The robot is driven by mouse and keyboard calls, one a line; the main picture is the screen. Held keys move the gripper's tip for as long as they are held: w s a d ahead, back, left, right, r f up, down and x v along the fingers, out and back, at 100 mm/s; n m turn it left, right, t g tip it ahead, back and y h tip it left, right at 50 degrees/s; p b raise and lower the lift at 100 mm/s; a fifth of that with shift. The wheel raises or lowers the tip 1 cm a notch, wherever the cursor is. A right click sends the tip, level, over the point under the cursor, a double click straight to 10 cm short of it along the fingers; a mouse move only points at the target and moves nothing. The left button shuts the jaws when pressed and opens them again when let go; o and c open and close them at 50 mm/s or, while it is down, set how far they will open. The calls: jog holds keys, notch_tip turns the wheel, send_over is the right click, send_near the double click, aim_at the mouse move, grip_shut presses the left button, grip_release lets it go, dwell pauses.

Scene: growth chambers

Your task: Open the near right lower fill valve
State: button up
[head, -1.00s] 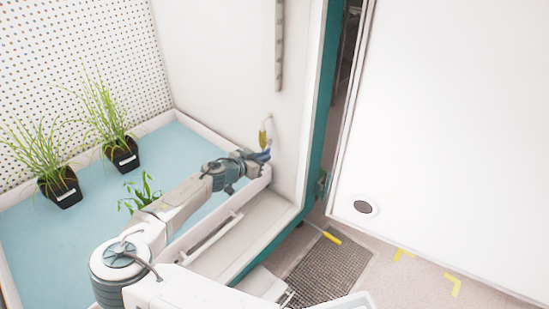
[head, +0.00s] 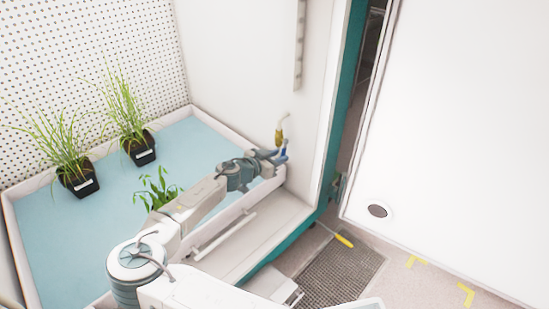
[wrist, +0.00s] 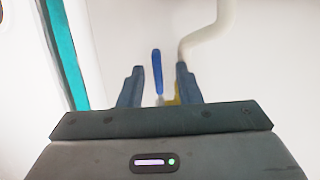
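The fill valve has a yellow brass body (head: 279,137) on a pale pipe at the chamber's white side wall, above the tray's right corner. Its blue lever (head: 285,147) shows beside my gripper (head: 274,157). In the wrist view the lever (wrist: 157,72) points up, between the two fingers of my gripper (wrist: 159,85), with a gap visible on each side. The fingers are apart.
A pale pipe (wrist: 213,35) bends up right of the lever. The blue tray (head: 105,225) holds grassy potted plants (head: 80,182) and a leafy one (head: 157,188) near my arm. A teal door frame (head: 343,100) stands right of the valve. A yellow-handled tool (head: 344,240) lies by the floor grate (head: 340,270).

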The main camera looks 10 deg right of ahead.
jog(key=p+v, duration=0.5)
jog(key=v, duration=0.8)
jog(key=shift+s+a, duration=0.15)
jog(key=shift+a, duration=0.25)
